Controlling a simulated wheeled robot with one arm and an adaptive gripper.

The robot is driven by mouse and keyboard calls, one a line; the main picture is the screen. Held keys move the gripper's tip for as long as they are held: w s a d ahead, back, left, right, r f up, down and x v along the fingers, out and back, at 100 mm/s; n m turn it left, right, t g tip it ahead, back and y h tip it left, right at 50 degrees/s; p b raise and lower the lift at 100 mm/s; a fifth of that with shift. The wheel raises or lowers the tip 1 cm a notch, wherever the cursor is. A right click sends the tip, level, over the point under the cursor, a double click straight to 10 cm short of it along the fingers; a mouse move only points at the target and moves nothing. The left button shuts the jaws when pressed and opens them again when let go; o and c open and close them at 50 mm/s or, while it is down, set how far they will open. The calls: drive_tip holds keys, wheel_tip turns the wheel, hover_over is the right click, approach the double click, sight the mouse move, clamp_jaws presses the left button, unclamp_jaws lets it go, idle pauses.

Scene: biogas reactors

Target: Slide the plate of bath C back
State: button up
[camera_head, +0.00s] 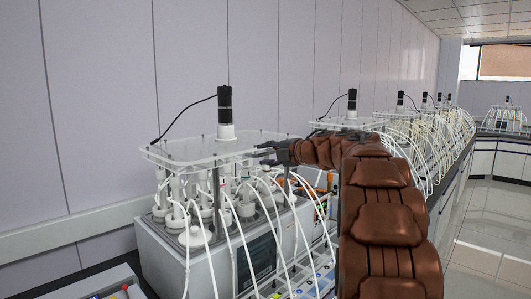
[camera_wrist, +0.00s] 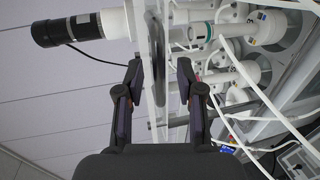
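A clear plate (camera_head: 190,150) with a black-topped motor (camera_head: 225,110) lies level above the nearest bath (camera_head: 210,255). No letter is readable on the bath, so I cannot tell if it is C. My gripper (camera_head: 259,153) is at the plate's right part, fingers pointing left. In the wrist view the plate (camera_wrist: 147,30) appears edge-on, running between the two fingers of my gripper (camera_wrist: 160,68). The fingers stand apart, with a visible gap beside the plate. Whether one finger touches it is unclear. The motor (camera_wrist: 75,28) also shows there.
White bottles (camera_head: 195,237) and many pale tubes (camera_head: 235,250) crowd the bath under the plate. A second plate with a motor (camera_head: 350,108) stands behind, with more baths along the wall. A tray (camera_head: 95,285) lies at the lower left. Floor (camera_head: 490,235) is clear at right.

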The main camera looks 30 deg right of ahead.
drive_tip(key=shift+w+a, duration=0.15)
drive_tip(key=shift+w, duration=0.2)
drive_tip(key=shift+c, duration=0.3)
clamp_jaws()
drive_tip(key=shift+f, duration=0.1)
